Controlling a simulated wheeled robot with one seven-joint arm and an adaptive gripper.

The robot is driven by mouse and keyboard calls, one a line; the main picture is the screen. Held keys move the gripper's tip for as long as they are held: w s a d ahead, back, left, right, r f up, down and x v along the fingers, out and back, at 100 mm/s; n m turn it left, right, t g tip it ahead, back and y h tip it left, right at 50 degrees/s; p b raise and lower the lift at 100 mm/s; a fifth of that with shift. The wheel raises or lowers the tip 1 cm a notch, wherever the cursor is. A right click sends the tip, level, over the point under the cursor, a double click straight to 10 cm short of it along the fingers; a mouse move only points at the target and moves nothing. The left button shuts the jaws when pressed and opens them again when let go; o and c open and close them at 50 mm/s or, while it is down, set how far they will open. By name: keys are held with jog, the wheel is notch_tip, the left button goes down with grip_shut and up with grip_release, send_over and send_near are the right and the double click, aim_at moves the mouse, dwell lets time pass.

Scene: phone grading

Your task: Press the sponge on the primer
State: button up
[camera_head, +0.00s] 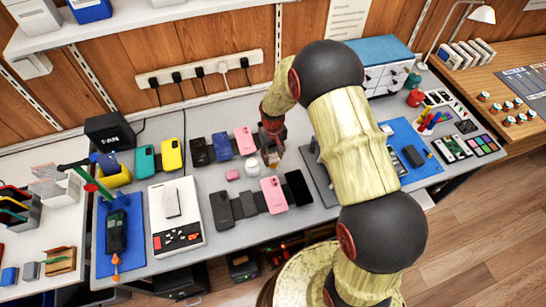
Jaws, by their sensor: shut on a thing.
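My gripper (270,146) hangs over the middle of the grey bench, shut on a small tan piece that looks like the sponge (273,159). The fingers partly hide the piece, and its exact shape is too small to tell. A round white pot (252,167), likely the primer, stands on the bench just left of and below the held piece in the picture. I cannot tell whether the two touch. A small pink block (232,175) lies left of the pot.
A pink phone (244,141) and dark phones lie behind the pot. Another pink phone (274,195) and a black phone (298,187) lie in front. A white scale-like device (178,217) stands left. My arm covers the bench to the right.

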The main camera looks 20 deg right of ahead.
aim_at(273, 158)
jog(key=shift+r+p, duration=1.1)
jog(key=shift+r, duration=1)
